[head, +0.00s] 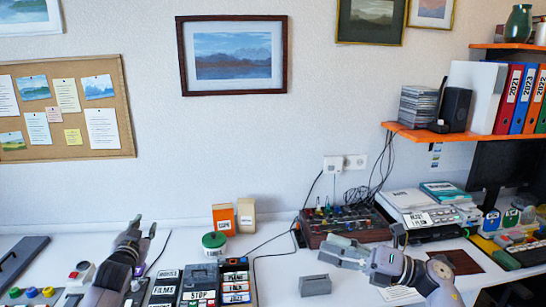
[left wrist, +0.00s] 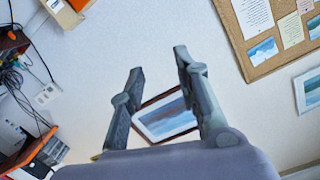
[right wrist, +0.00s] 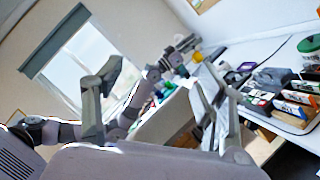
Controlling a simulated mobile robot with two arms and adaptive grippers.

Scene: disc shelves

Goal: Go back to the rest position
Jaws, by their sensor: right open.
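In the head view, my left gripper (head: 146,231) is raised over the left part of the white desk, fingers pointing up. The left wrist view shows its two fingers (left wrist: 160,72) spread, with only the wall and a framed picture behind the gap. My right gripper (head: 335,252) is over the middle-right of the desk, fingers pointing left. In the right wrist view its fingers (right wrist: 150,80) are wide apart with nothing held between them. My other arm and the desk show beyond that gap.
A small grey block (head: 315,285) lies on the desk just below my right gripper. A labelled disc rack (head: 200,285), a green-lidded jar (head: 215,244) and an orange box (head: 224,218) stand between my arms. A cabled control box (head: 345,226) is behind my right gripper. An orange shelf (head: 432,134) is above right.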

